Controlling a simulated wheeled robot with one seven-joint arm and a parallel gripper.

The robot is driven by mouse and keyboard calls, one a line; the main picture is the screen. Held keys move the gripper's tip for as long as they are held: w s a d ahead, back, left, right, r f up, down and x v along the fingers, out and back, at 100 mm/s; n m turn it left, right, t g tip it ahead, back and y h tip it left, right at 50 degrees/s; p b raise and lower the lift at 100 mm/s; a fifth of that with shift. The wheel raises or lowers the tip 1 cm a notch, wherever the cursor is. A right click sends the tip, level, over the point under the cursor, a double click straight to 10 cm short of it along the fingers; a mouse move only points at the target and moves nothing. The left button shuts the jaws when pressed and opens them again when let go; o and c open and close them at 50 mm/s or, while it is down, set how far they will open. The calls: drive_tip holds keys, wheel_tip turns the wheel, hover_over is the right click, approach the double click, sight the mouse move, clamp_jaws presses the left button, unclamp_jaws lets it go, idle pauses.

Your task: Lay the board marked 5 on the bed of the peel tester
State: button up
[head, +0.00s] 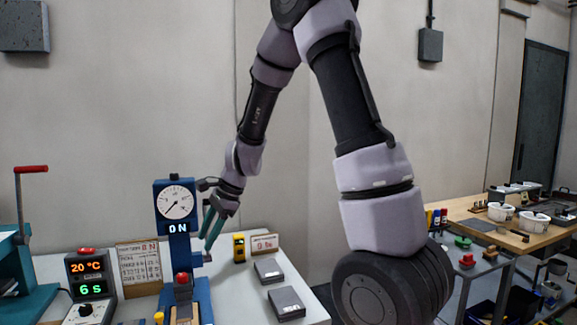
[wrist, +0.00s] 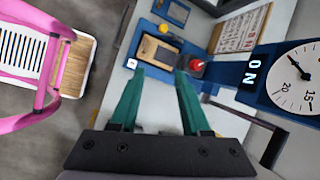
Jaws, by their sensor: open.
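The blue peel tester (head: 178,240) stands on the light bench with a round dial and a lit "ON" sign; the sign and dial also show at the right of the wrist view (wrist: 255,76). Its blue bed (wrist: 186,47) carries a tan board (wrist: 158,52) lying flat. A small white tag (wrist: 132,63) is at the board's near left corner; I cannot read its mark for certain. My gripper (wrist: 160,75) is open and empty, its green fingers above the near end of the bed. In the head view my gripper (head: 211,235) is just right of the tester's column.
A red knob (wrist: 196,64) is beside the right finger. A pink-framed chair (wrist: 60,60) is at left in the wrist view.

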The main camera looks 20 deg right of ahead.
drive_tip(key=s+d+r+n+t+h, duration=0.1)
drive_tip(key=s+d+r+n+t, duration=0.1)
drive_tip(key=s+d+r+n, duration=0.3)
drive_tip(key=s+d+r+n+t+h, duration=0.2)
drive_tip(key=s+d+r+n, duration=0.3)
drive_tip(key=s+d+r, duration=0.6)
wheel_tip(320, 180, up, 6)
drive_tip(key=s+t, duration=0.1)
drive_tip(key=s, duration=0.2)
drive_tip(key=shift+d+n+t, duration=0.2)
drive_tip(key=shift+n+t, duration=0.1)
drive_tip(key=shift+w+f, duration=0.1)
